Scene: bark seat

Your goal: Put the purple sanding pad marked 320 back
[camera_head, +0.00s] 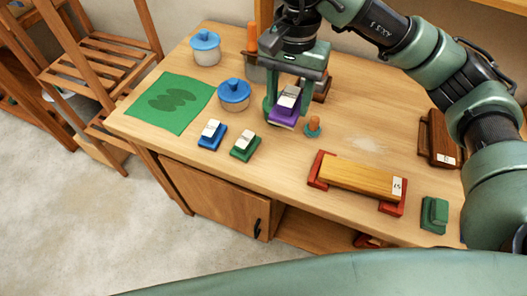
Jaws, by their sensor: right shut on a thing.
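The purple sanding pad (283,116) with a pale label on top is in the jaws of my right gripper (287,112). The gripper is shut on it, over the back middle of the workbench (340,137). Its label is too small to read, and I cannot tell whether its underside touches the bench. A blue pad (211,134) and a green pad (244,146), each with a pale label, sit side by side to the front left. My left gripper is not in view.
Two blue-lidded pots (205,48) (234,94) and a green cloth (170,101) occupy the left. A small orange-topped knob (313,126) stands close right of the held pad. A wooden block (358,177) on red supports and a dark green block (434,214) sit right.

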